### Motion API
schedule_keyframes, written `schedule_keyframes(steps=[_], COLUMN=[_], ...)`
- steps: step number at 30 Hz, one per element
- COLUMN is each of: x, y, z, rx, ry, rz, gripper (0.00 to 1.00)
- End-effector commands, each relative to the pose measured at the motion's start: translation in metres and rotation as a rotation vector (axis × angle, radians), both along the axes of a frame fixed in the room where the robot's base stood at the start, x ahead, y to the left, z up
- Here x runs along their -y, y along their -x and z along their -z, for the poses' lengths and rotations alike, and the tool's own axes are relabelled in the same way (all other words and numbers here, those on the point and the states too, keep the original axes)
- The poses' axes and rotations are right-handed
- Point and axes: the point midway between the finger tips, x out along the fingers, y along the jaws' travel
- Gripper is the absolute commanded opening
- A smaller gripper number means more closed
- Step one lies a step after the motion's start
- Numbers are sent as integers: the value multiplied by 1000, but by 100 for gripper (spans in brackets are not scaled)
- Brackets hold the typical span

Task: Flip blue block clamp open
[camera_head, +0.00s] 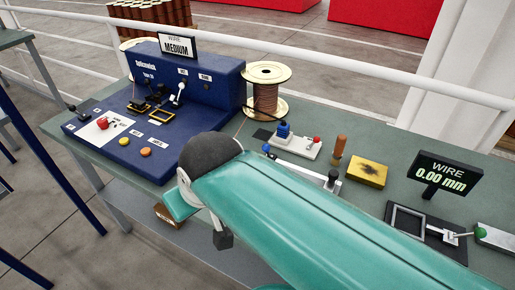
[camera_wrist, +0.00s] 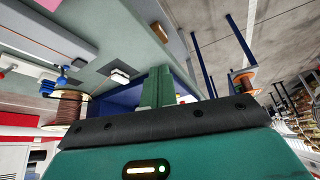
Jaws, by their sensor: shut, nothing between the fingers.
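The clamp with a blue block (camera_head: 284,131) sits on a pale base behind my arm in the head view. A red knob (camera_head: 317,140) is at the right of that base. A blue clamp-like part also shows small in the wrist view (camera_wrist: 67,79), beside a copper wire spool. Whether the clamp is open or closed is too small to tell. My gripper's green fingers (camera_wrist: 160,73) are together and empty in the wrist view, apart from the blue part. In the head view my teal arm crosses the front of the bench and the fingertips are hard to make out.
A blue machine (camera_head: 150,110) with a MEDIUM sign stands left on the green bench. A copper wire spool (camera_head: 266,92) is behind the clamp. An orange-handled tool (camera_head: 340,146), a yellow pad (camera_head: 367,171) and a WIRE 0.00 mm display (camera_head: 443,175) stand to the right.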

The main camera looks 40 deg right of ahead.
Motion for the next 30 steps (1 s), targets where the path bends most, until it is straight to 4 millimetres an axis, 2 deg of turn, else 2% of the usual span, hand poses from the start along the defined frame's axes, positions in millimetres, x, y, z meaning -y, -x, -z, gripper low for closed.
schedule_keyframes(steps=[8,14,23,30], x=[5,32,101,171], y=[-5,-28,-73,-98], z=[-2,-8,-8,5], rx=[-14,-107,-294,-356], ry=[31,185,376,409], rz=[-32,-241,-769,-1230], gripper=[0,0,0,0])
